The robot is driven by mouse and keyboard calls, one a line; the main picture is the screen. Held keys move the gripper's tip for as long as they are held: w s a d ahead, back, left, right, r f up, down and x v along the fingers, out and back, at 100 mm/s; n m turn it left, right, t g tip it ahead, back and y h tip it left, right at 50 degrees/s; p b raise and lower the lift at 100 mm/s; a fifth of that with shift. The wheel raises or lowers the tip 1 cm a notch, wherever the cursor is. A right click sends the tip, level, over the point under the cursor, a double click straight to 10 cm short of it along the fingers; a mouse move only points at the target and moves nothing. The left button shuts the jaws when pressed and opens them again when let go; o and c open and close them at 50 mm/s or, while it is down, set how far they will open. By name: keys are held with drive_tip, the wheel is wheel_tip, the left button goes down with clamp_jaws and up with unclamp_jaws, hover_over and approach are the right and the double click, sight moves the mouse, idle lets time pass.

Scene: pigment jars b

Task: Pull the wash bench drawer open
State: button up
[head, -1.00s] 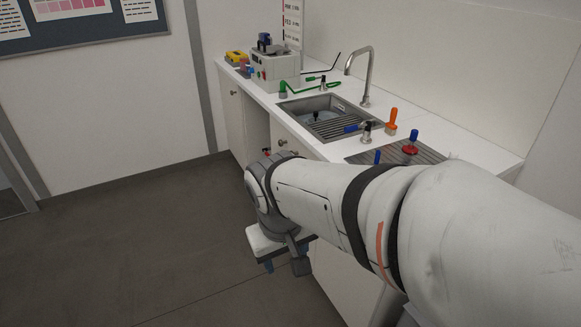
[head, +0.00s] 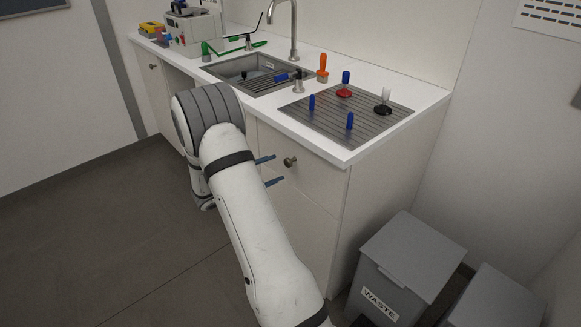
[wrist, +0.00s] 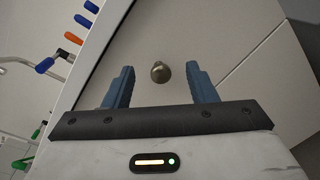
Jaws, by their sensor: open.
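The wash bench drawer front (head: 315,175) is pale and flush with the bench at its right end. A round brass-coloured knob (head: 290,161) is on it. My gripper (head: 271,170) is open in front of the drawer, its two blue fingers pointing at the front, just left of the knob in the head view. In the wrist view the knob (wrist: 160,71) lies ahead, between the directions of the open fingers (wrist: 160,82) and a little beyond their tips. Nothing is between the fingers.
An orange-handled tool (head: 322,68) stands behind. A grey waste bin (head: 405,262) stands right of the bench. Floor (head: 95,235) to the left is clear.

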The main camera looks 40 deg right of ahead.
sight(286, 163)
drive_tip(key=shift+n+t+h, duration=0.4)
drive_tip(key=shift+n+t, duration=0.3)
drive_tip(key=shift+t, duration=0.1)
drive_tip(key=w+d+f, duration=0.1)
drive_tip(key=d, duration=0.1)
drive_tip(key=w+d+f, duration=0.1)
drive_tip(key=d, duration=0.2)
drive_tip(key=w+d+f, duration=0.1)
drive_tip(key=d, duration=0.2)
drive_tip(key=shift+d, duration=0.2)
drive_tip(key=shift+c, duration=0.4)
